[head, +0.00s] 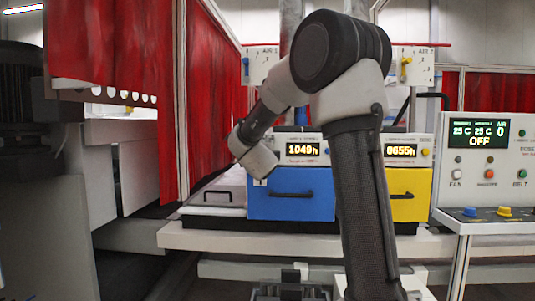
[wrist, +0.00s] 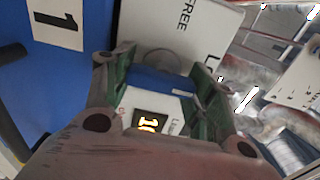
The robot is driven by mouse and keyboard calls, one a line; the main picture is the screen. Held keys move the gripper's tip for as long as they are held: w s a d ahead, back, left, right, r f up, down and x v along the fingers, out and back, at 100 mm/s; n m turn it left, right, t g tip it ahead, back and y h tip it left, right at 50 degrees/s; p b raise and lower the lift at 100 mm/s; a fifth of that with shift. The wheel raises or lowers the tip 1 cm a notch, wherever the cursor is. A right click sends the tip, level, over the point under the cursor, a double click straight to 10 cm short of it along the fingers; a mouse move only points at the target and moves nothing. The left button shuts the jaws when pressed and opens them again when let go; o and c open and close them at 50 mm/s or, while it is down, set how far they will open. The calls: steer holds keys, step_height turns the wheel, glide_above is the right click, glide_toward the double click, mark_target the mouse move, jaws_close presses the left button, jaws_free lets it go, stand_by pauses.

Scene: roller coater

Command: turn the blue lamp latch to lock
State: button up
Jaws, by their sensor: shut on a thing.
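The blue lamp latch (wrist: 162,84) shows in the wrist view as a blue bar between the green-padded fingers of my gripper (wrist: 163,72). The fingers are shut on it. Behind it a white plate (wrist: 165,22) carries the word FREE and a second word starting with L, partly covered by the right finger. A grey round part sits in front of the plate. In the head view the blue lamp unit (head: 290,207) shows a 1049h display (head: 302,150). My arm hides my fingers there, and I cannot make out the latch clearly.
A yellow unit (head: 412,182) with a 0655h display stands right of the blue one. A control panel (head: 487,165) reading OFF is at the right. Red curtains (head: 125,50) hang at the left. Two plates with knobs, AUX 1 (head: 262,65) and AUX 2 (head: 420,66), are behind.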

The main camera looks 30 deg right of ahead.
stand_by(0.3)
steer(key=o, duration=1)
steer(key=shift+o, duration=0.2)
steer(key=shift+s, duration=0.1)
steer(key=v, duration=1.2)
